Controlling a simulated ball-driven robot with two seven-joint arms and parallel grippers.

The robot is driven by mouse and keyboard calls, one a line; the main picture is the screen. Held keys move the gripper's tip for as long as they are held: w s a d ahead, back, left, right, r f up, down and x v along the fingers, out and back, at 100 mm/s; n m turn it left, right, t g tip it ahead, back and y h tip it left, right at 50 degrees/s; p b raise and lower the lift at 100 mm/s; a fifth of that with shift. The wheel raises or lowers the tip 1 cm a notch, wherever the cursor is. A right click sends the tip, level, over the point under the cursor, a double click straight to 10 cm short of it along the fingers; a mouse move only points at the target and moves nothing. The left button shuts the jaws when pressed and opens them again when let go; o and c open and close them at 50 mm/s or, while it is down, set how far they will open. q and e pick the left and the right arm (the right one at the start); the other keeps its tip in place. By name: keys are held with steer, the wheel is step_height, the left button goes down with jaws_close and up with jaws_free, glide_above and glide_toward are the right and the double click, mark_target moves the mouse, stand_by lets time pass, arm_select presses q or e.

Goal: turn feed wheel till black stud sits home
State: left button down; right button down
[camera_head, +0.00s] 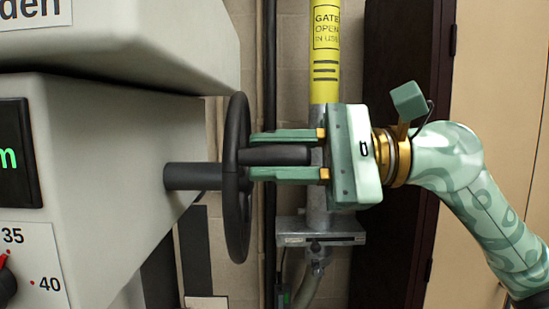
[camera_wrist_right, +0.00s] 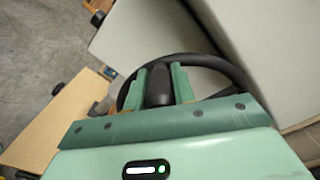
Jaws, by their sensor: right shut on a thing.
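The black feed wheel (camera_head: 236,215) stands edge-on in the head view, on a dark shaft (camera_head: 190,176) from the machine's grey side. A black handle (camera_head: 275,155) sticks out from the wheel toward the right. My right gripper (camera_head: 254,156) is shut on this handle, one green finger above and one below it. In the right wrist view, the handle (camera_wrist_right: 158,88) sits between both fingers, with the wheel rim (camera_wrist_right: 205,62) curving behind. I cannot pick out a separate black stud. My left gripper is not in view.
The machine's grey housing (camera_head: 110,140) fills the left, with an overhanging upper part (camera_head: 130,40), a green-lit display (camera_head: 15,150) and a dial marked 35 and 40. A yellow-sleeved pipe (camera_head: 325,80) with a metal bracket (camera_head: 320,230) stands behind my gripper. A dark door frame (camera_head: 395,60) is further right.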

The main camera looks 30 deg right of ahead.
steer(key=shift+s+a+f, duration=0.1)
steer(key=shift+a+f, duration=0.05)
steer(key=shift+f, duration=0.25)
steer(key=c, duration=1.2)
jaws_free()
steer(key=shift+o, duration=0.2)
steer(key=shift+r, duration=0.1)
steer(key=b+v, duration=0.8)
steer(key=v, duration=0.8)
steer(key=shift+d, duration=0.3)
